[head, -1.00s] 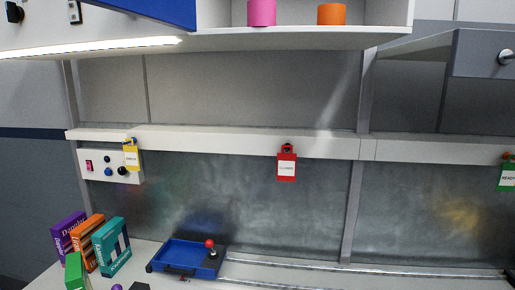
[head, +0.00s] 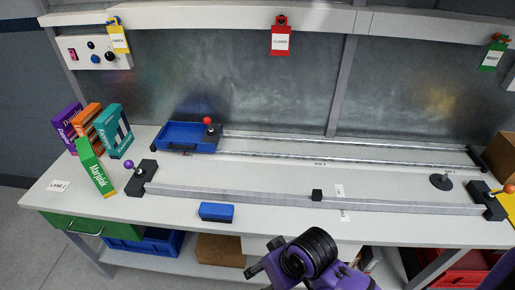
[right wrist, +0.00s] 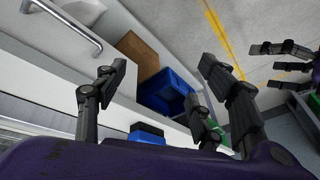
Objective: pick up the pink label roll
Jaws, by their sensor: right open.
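The pink label roll is in neither view now; in the earlier head view it stood on the high shelf, left of an orange roll. My right gripper (right wrist: 160,78) shows in the right wrist view with its fingers spread and nothing between them. My left gripper (right wrist: 268,58) shows at the right edge of that view, its dark fingers partly cut off; I cannot tell whether it is open. In the head view a purple and black part of my arm rises at the bottom centre, in front of the bench.
The bench (head: 270,178) holds several boxes at left, including a green one (head: 95,170), a blue tray (head: 187,148), a blue block (head: 217,212) and long rails. Red (head: 281,40), yellow and green tags hang from the ledge. A blue bin (head: 150,241) sits below.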

